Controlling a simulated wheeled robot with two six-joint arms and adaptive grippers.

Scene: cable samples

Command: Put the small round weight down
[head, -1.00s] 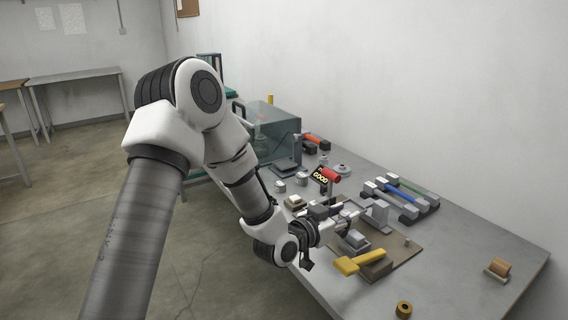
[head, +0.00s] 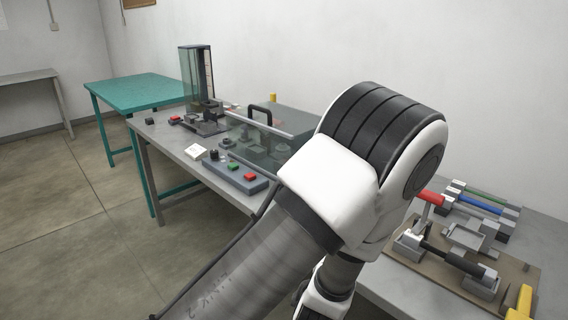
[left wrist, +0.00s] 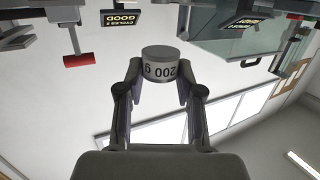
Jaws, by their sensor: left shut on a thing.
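The wrist picture is upside down, and no surface shows touching the weight. In the head view my left arm crosses the middle, and the gripper and weight are hidden. My right gripper is in neither view.
On the grey bench stand a clear enclosure (head: 262,143), a button box (head: 238,177) and a brown board (head: 525,272) with a black cable in clamps. A red-handled part (head: 430,198) and yellow handle (head: 522,303) stand nearby. A teal table (head: 135,90) is behind left.

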